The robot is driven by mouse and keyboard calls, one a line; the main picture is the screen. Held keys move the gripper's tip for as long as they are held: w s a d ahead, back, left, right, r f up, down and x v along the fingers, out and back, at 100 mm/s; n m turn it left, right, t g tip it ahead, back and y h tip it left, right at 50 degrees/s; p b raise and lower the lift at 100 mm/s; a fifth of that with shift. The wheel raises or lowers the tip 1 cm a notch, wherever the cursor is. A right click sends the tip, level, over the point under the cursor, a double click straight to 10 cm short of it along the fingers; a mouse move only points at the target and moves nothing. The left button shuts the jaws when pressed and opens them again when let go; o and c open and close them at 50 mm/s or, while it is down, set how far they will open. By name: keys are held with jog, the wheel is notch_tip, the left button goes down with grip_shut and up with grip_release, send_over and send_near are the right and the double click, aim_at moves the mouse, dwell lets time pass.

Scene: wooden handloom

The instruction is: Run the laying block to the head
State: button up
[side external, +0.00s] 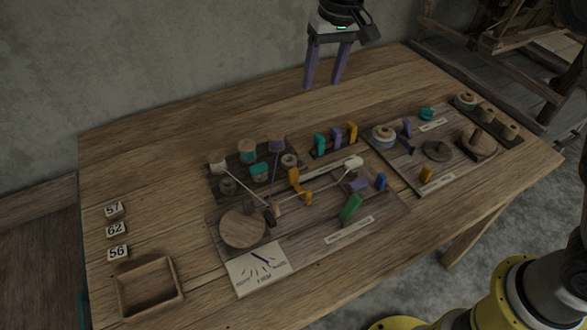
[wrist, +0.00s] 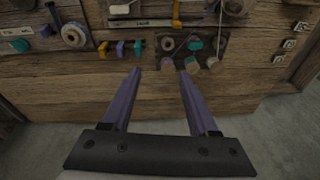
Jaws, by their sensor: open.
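The middle board (side external: 385,222) in the side view carries a round wooden disc (side external: 242,229) and pale cords or rods (side external: 320,179) that converge on a small brown block (side external: 272,213). I cannot tell for sure whether this is the laying block, or which part is the head. Upright orange pieces (side external: 294,180) stand near the converging lines. A green block (side external: 350,208) sits near the board's front edge. My gripper (side external: 322,86) is open and empty above the far part of the table, away from the board. Its two purple fingers also show in the wrist view (wrist: 159,71).
A dark rack (side external: 334,151) holds teal, purple and orange pegs. Spools stand on a dark board (side external: 215,192); another board (side external: 405,172) lies at right. An empty wooden tray (side external: 148,287), number tiles (side external: 116,230) and a dial card (side external: 258,268) are at left. The far left tabletop is clear.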

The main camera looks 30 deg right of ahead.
jog(key=w+a+f+g, duration=0.1)
jog(key=a+f, duration=0.3)
jog(key=f, duration=0.3)
jog(key=n, duration=0.1)
send_over(293, 170)
notch_tip(293, 170, down, 4)
jog(key=f, duration=0.1)
jog(key=shift+g+h, duration=0.3)
jog(key=shift+g, duration=0.1)
notch_tip(293, 170, down, 13)
grip_shut()
jog(key=shift+r, duration=0.1)
dwell(0.6)
